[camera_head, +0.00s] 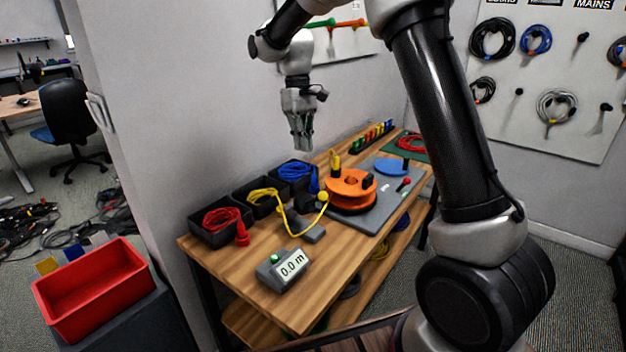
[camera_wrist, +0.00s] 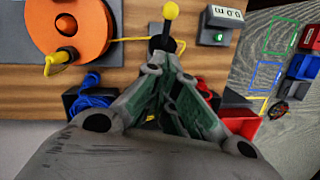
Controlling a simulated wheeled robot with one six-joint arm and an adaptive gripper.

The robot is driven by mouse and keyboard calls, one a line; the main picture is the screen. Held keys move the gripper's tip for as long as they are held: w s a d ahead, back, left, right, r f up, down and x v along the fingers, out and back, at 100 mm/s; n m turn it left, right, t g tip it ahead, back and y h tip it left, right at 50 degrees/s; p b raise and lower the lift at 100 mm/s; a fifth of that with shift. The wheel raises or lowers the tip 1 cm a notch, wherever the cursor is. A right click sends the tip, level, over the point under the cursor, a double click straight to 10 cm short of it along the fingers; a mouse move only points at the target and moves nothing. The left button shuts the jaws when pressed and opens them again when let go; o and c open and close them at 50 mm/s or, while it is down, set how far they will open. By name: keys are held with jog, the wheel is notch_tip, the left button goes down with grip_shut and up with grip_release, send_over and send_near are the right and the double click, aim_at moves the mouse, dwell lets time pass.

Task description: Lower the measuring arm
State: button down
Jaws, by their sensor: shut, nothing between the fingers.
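The measuring arm is a short dark lever with a yellow ball knob (camera_head: 322,196); it stands raised from a dark grey measuring block (camera_head: 310,231) on the bench. In the wrist view the yellow knob (camera_wrist: 170,10) tops the dark lever, just beyond my fingertips. A yellow cable (camera_head: 287,226) runs by the block, but I cannot tell exactly how it passes through. A grey display box (camera_head: 272,276) reads 0.0 m and has a green button. My gripper (camera_head: 303,147) is shut and empty, pointing down above the back of the bench, apart from the lever.
Black bins with red (camera_head: 221,218), yellow and blue cables (camera_head: 296,171) line the wall side of the bench. An orange reel (camera_head: 350,190) sits on a grey plate (camera_head: 372,223) to the right. A red tray (camera_head: 90,290) stands at the left. The bench front (camera_head: 290,306) is clear.

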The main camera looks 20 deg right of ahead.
jog(key=r, duration=0.3)
jog(key=shift+w+a+n, duration=0.15)
jog(key=shift+w+n, duration=0.1)
jog(key=shift+n, duration=0.15)
jog(key=shift+f, duration=0.1)
send_near(313, 197)
jog(key=shift+w+a+f, duration=0.25)
jog(key=shift+a+f, duration=0.05)
jog(key=shift+f, duration=0.25)
jog(key=shift+w+a+f, duration=0.2)
jog(key=shift+a+f, duration=0.05)
jog(key=shift+f, duration=0.35)
jog(key=shift+s+d+f, duration=0.25)
jog(key=shift+s, duration=0.25)
jog(key=shift+s+d+f, duration=0.25)
jog(key=shift+s+f, duration=0.05)
jog(key=shift+s, duration=0.2)
jog(key=shift+s+d+f, duration=0.2)
jog(key=shift+s+f, duration=0.2)
jog(key=shift+s, duration=0.05)
